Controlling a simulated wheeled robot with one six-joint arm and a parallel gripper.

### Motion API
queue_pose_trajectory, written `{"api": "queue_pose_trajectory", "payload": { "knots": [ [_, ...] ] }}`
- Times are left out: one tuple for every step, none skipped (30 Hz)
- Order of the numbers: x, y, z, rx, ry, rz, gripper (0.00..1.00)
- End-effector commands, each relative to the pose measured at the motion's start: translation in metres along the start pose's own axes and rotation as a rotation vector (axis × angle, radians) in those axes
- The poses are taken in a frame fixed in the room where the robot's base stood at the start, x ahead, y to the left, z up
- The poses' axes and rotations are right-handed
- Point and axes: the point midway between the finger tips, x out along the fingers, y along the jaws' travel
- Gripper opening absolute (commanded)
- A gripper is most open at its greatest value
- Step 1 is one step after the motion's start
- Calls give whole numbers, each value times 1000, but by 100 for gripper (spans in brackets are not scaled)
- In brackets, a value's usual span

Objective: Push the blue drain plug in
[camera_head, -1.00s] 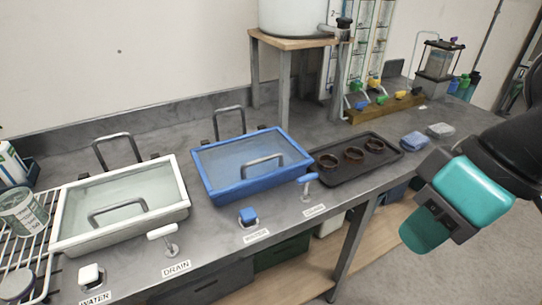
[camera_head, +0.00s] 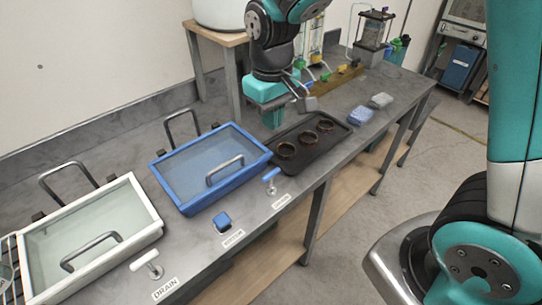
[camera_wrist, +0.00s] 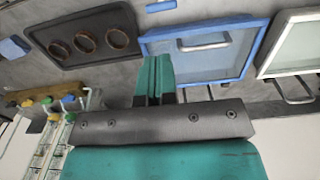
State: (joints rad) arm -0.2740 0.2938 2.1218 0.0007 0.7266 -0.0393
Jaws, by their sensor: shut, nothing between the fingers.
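The blue drain plug (camera_head: 271,180) is a small blue T-shaped handle on a metal stem, standing up from the bench's front edge, right of the blue-framed basin (camera_head: 210,168). A DRAIN-type label lies in front of it. It also shows in the wrist view as a blue bar (camera_wrist: 160,6) at the top edge. My gripper (camera_head: 272,119) is shut and empty, pointing down behind the dark tray's left end, apart from the plug and farther back. In the wrist view its closed teal fingers (camera_wrist: 154,66) lie between the tray and the basin.
A dark tray (camera_head: 288,163) with three brown rings lies right of the plug. A blue square button (camera_head: 222,222) is to its left. A white-framed basin (camera_head: 148,205) and white T-handle (camera_head: 146,262) are farther left. A wooden stand (camera_head: 192,40) is behind.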

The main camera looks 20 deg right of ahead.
Motion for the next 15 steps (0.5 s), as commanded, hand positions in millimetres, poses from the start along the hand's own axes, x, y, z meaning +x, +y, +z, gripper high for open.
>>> {"api": "queue_pose_trajectory", "payload": {
  "knots": [
    [5, 0, 0, 1, -3, 2, 0],
    [9, 0, 0, 0, -5, 1, 0],
    [15, 0, 0, 0, -5, 1, 0],
    [20, 0, 1, 0, -6, 1, 0],
    [26, 0, 1, 0, -6, 1, 0],
    [34, 0, 1, -1, -7, 0, 0],
    [41, 0, 1, -1, -8, 0, 0],
    [47, 0, 1, -1, -8, 0, 0],
    [56, -1, 1, -1, -7, 0, 0],
    [63, -1, 1, -1, -7, 0, 0],
    [69, -1, 1, -1, -7, 0, 0],
    [78, -1, 2, -1, -8, 0, 0],
    [84, -1, 2, -1, -8, 0, 0],
    [90, -1, 1, -1, -6, 0, 0],
    [98, -1, 2, -1, -6, 0, 0]
  ]
}}
